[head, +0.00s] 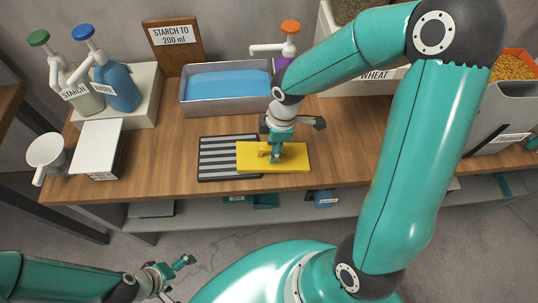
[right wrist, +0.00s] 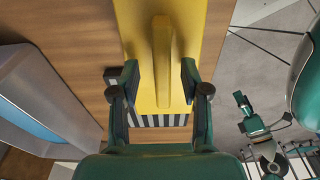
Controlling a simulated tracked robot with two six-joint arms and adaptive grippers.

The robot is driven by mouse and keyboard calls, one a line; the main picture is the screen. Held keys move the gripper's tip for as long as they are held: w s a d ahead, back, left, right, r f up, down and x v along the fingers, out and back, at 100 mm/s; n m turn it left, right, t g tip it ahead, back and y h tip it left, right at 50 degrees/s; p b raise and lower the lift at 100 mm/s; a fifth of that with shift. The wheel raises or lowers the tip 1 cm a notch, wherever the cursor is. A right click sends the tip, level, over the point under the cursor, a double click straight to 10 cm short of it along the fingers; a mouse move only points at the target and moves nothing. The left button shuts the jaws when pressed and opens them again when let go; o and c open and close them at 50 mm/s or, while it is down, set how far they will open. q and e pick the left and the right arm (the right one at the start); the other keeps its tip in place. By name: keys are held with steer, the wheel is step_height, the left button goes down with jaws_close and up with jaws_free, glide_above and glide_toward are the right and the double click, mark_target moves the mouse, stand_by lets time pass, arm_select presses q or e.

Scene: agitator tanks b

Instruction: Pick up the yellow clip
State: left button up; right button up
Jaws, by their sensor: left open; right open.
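A flat yellow plate (head: 298,160) lies partly over the right end of a black-and-grey striped mat (head: 215,158) on the wooden bench. A raised yellow piece (right wrist: 162,60), which I take for the yellow clip, stands along the middle of the plate; I cannot tell whether it is separate. My right gripper (head: 276,154) points down over it and hides part of it. In the right wrist view, its open fingers (right wrist: 160,75) lie on either side of the raised piece, with gaps showing. My left gripper (head: 178,275) is open and empty, low at the left, away from the bench.
A grey tray with blue liquid (head: 183,97) stands behind the mat. Green- and blue-capped pump bottles (head: 122,88), a white box (head: 98,150) and a white cup (head: 45,152) are at left. An orange-capped bottle (head: 290,28) and a wheat bin (head: 375,76) stand behind my right arm.

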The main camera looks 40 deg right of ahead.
steer(key=shift+f, duration=0.25)
jaws_close()
steer(key=shift+r, duration=0.15)
